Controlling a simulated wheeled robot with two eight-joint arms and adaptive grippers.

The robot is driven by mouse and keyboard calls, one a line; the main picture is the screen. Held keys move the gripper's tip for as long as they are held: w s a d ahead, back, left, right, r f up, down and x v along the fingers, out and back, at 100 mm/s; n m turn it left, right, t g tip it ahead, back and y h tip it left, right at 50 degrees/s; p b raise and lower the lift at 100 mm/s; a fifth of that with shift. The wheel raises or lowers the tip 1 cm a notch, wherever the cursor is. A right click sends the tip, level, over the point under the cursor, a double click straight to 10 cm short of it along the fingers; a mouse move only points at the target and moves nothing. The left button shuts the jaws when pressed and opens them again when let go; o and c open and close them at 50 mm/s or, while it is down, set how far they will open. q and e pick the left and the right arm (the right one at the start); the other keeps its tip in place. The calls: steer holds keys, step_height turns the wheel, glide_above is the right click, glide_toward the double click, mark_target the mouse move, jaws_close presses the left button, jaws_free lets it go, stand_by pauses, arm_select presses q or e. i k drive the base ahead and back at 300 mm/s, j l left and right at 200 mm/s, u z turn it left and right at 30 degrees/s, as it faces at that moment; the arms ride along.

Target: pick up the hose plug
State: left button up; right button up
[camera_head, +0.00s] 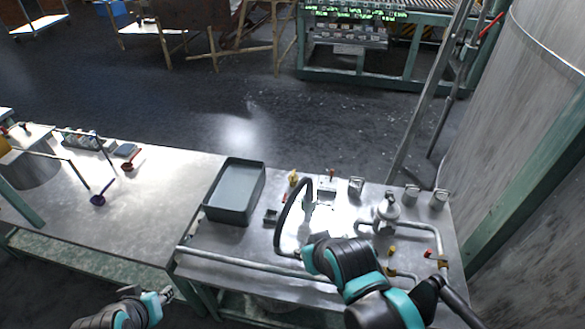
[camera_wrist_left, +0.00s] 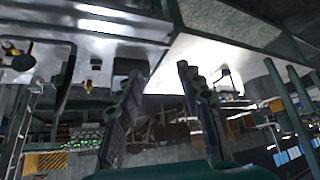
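A black hose (camera_head: 281,222) stands in a tall loop on the metal bench, its lower end close to my right gripper (camera_head: 301,254). I cannot pick out the hose plug with certainty; the right gripper and arm cover part of this area. The right gripper is low over the bench's front, and its fingers are too small to tell open or shut. My left gripper (camera_head: 168,295) is in front of the bench's front left edge, away from the hose. In the left wrist view, its two fingers (camera_wrist_left: 162,70) are spread apart with nothing between them.
A dark grey tray (camera_head: 209,214) stands left of the hose, with a small black block (camera_head: 270,216) between them. Metal pipes and a valve (camera_head: 388,207) are at the right, with metal cups (camera_head: 412,194) behind. A pipe (camera_head: 235,260) runs along the front edge. The left table (camera_head: 170,185) is mostly clear.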

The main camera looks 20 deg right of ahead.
mark_target(308, 199)
steer(key=i+l+z, duration=0.1)
steer(key=l+z, duration=0.25)
steer(key=i+z, duration=0.15)
steer(key=z, duration=0.2)
